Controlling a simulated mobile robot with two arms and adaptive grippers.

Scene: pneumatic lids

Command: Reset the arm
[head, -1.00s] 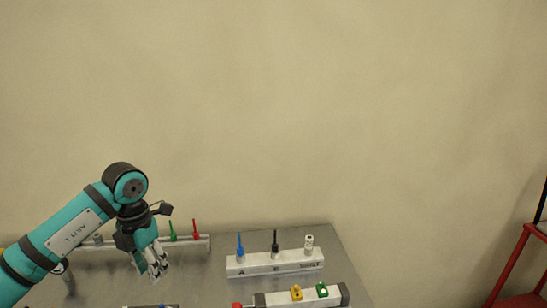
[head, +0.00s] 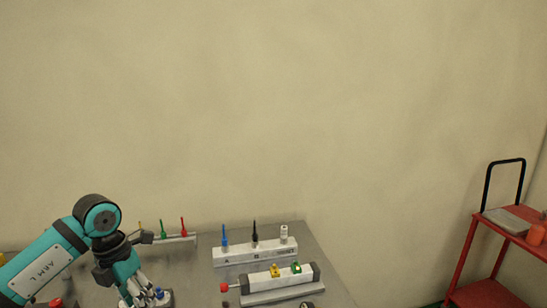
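My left arm, teal and black, comes in from the left. Its gripper (head: 137,290) points down over the left part of the metal table (head: 200,272), at the bottom of the head view. Its silver fingers are small and partly overlap a white part with a blue top (head: 160,294). I cannot tell whether they touch it or how far they are apart. My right gripper is not in view.
A white block (head: 255,256) holds blue, black and white upright pieces. In front lies a cylinder unit (head: 290,282) with yellow and green fittings and a red end. A rail (head: 178,239) with green and red pins stands behind the gripper. A red cart (head: 490,240) stands right.

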